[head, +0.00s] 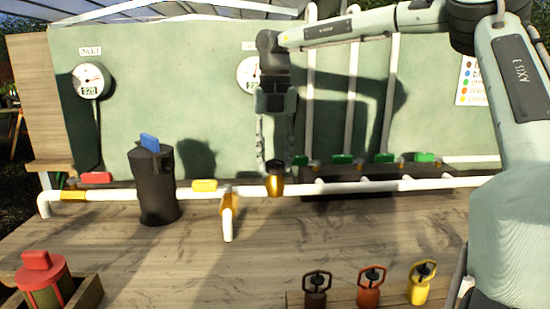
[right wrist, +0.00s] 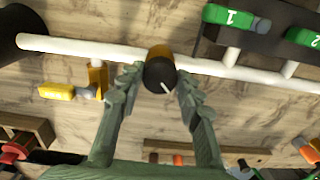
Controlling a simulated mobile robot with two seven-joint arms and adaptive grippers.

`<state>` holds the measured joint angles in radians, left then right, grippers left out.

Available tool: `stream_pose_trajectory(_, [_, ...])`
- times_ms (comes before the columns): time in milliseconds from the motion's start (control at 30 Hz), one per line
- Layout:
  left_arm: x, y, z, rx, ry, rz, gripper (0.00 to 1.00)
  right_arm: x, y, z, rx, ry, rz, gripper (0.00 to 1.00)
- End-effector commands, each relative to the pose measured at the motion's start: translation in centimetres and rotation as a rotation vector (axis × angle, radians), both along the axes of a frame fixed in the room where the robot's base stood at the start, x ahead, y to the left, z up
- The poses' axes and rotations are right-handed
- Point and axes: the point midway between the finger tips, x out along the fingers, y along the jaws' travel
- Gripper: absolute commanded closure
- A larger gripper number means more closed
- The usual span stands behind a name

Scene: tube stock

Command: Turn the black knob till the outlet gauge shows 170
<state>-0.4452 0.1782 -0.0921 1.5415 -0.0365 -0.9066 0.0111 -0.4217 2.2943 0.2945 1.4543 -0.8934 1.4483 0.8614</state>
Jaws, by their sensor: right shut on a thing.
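The black knob (head: 274,166) sits on a brass regulator body (head: 275,187) in the white pipe. In the right wrist view the round knob (right wrist: 160,74) has a white mark on its face. My right gripper (head: 274,160) reaches down from above and is shut on the knob, one finger on each side; it also shows in the right wrist view (right wrist: 159,88). The gauge behind my right wrist, the outlet gauge by its place (head: 246,74), is partly covered; only a leading 2 of its reading shows. My left gripper is not in view.
A left gauge (head: 90,80) reads about 220. A black cylinder with a blue handle (head: 149,142), a yellow valve handle (head: 204,185) and several green handles (head: 342,159) line the pipe (head: 120,194). Red, brown and yellow items stand at the front.

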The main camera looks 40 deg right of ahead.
Motion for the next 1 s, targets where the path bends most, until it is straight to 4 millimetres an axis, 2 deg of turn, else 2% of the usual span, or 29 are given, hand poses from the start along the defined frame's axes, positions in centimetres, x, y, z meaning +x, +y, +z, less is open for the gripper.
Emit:
stream_pose_trajectory(333, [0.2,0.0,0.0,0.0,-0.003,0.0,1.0,0.0,0.0,0.0,0.001,0.001,0.317,0.94])
stream_pose_trajectory(600, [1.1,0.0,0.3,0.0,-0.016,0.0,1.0,0.0,0.0,0.0,0.0,0.001,0.569,0.94])
stream_pose_trajectory(1000, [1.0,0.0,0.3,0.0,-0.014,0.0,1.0,0.0,0.0,0.0,0.001,0.002,0.847,0.94])
